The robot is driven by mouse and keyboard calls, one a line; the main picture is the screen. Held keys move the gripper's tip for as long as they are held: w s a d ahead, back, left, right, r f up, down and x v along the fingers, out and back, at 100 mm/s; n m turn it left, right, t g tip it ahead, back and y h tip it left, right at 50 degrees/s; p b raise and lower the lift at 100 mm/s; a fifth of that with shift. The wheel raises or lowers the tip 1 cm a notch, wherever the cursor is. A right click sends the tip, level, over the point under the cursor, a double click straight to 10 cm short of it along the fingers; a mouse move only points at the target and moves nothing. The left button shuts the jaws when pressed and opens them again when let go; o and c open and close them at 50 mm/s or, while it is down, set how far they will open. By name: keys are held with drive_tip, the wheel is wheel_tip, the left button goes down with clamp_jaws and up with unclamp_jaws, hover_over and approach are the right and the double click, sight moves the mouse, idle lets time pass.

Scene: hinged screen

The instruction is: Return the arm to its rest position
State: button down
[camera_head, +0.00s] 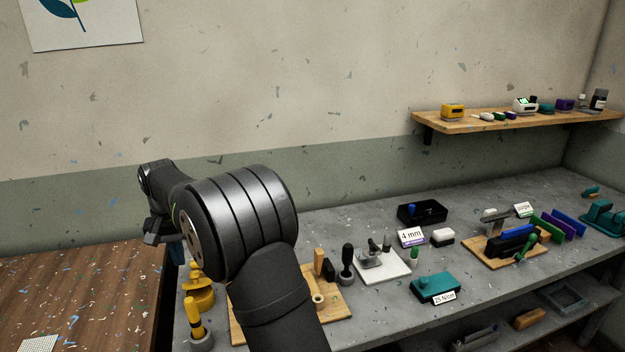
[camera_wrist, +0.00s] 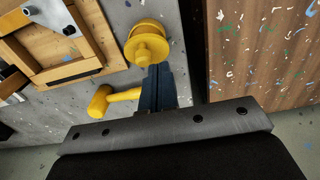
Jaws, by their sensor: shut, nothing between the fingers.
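My arm rises from the bottom of the head view, bends at a large black joint and reaches left to the wrist. In the wrist view my gripper (camera_wrist: 157,72) points down with its dark blue fingers together and nothing between them. Its tips are close in the picture to a yellow spool-like piece (camera_wrist: 147,44) and a yellow mallet-shaped piece (camera_wrist: 112,98); I cannot tell the height gap. In the head view the gripper (camera_head: 177,254) is mostly hidden by my own arm, near the left edge of the grey bench (camera_head: 345,222).
A wooden frame (camera_wrist: 66,70) lies beside the yellow pieces. A brown wooden table (camera_head: 85,290) with scattered chips is on the left. A teal box (camera_head: 435,287), a black tray (camera_head: 422,213) and a wooden stand (camera_head: 487,254) occupy the bench. A shelf (camera_head: 470,125) hangs on the wall.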

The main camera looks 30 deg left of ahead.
sight(186, 284)
wheel_tip(186, 284, down, 6)
drive_tip(key=shift+r, duration=0.15)
drive_tip(key=shift+r, duration=0.1)
idle(0.4)
drive_tip(key=shift+r, duration=5.3)
drive_tip(key=w+a+f, duration=0.4)
drive_tip(key=a+f, duration=0.1)
drive_tip(key=f, duration=0.3)
drive_tip(key=shift+m+t, duration=0.3)
drive_tip(key=shift+t, duration=0.6)
drive_tip(key=shift+s+d+r, duration=0.3)
drive_tip(key=shift+s+r, duration=0.2)
drive_tip(key=shift+s, duration=0.1)
drive_tip(key=shift+s+d+r, duration=0.35)
drive_tip(key=shift+s+r, duration=0.15)
drive_tip(key=shift+s, duration=0.15)
drive_tip(key=shift+s+d+r, duration=0.3)
drive_tip(key=shift+s+r, duration=0.2)
drive_tip(key=shift+s, duration=0.1)
